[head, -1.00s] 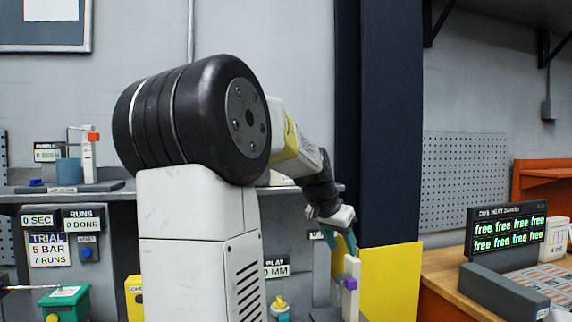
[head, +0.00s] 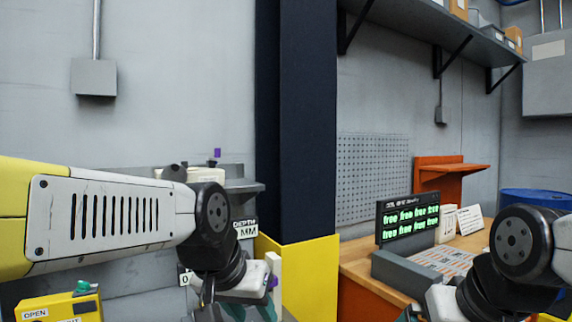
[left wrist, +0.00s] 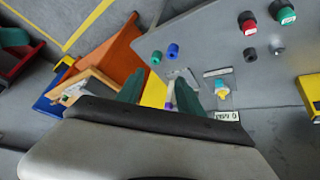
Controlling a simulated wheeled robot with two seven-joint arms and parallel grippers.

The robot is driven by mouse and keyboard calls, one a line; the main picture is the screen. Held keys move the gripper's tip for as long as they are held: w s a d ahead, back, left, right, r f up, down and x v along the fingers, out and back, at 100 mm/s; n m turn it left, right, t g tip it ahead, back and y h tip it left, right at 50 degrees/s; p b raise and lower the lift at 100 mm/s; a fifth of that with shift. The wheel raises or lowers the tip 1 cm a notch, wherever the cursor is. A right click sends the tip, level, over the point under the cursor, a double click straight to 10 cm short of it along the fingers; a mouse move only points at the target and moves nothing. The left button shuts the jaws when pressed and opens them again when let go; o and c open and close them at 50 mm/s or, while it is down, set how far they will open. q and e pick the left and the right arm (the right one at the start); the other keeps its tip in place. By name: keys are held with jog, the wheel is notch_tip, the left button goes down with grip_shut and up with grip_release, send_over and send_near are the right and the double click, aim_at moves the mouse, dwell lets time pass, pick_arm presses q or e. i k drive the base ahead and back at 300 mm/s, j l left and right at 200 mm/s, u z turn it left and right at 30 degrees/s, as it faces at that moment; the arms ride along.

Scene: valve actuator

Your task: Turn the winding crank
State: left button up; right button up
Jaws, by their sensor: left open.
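My left gripper (head: 250,312) is low in the head view, beside a slim white upright piece with a purple part (head: 275,268). In the left wrist view, my left gripper (left wrist: 160,92) has its two teal fingers apart. A white piece with a purple part (left wrist: 170,98) shows between them, closer to the right finger. I cannot tell whether it touches a finger, or whether it is the winding crank; no crank arm shows clearly. My right gripper (head: 425,308) is cut off by the bottom edge, so its jaws cannot be judged.
A blue knob (left wrist: 172,50), a teal knob (left wrist: 156,57) and a yellow-cyan knob (left wrist: 221,88) stand on the grey panel. A dark pillar (head: 296,120) and yellow guard (head: 312,275) stand right of my left gripper. A display (head: 408,218) stands on a wooden bench.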

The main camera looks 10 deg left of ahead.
aim_at(176, 173)
jog(key=j+u, duration=0.85)
jog(key=i+j, duration=0.05)
